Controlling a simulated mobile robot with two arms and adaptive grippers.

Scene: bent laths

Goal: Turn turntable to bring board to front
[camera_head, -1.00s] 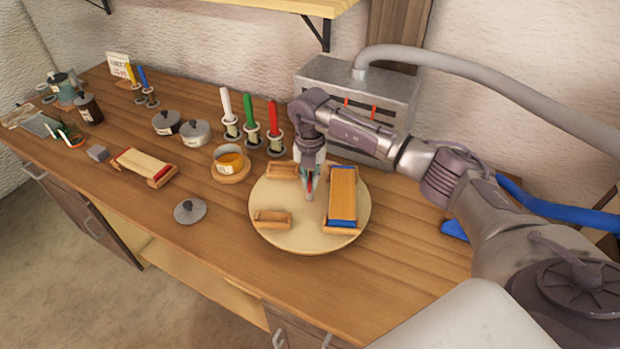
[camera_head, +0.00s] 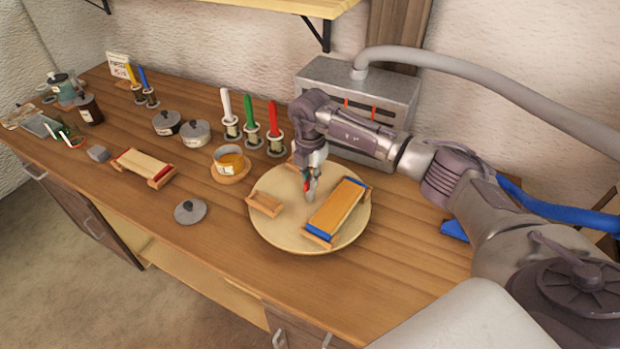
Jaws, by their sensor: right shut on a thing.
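The round pale turntable (camera_head: 282,238) lies on the wooden worktop. On its right front part a wooden board (camera_head: 337,205) with blue edges rests in a holder, slanting from back right to front left. A small empty wooden holder (camera_head: 265,204) sits at the turntable's left. Another holder behind is mostly hidden by my gripper. My right gripper (camera_head: 308,192) points down at the turntable's middle and is shut there on a small part that its fingers hide. My left gripper is not in view.
A cup of orange-brown stuff (camera_head: 230,160) stands close to the turntable's back left. A grey lid (camera_head: 190,211) lies left of the turntable. A metal box (camera_head: 350,90) with a hose stands behind. The worktop in front is clear.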

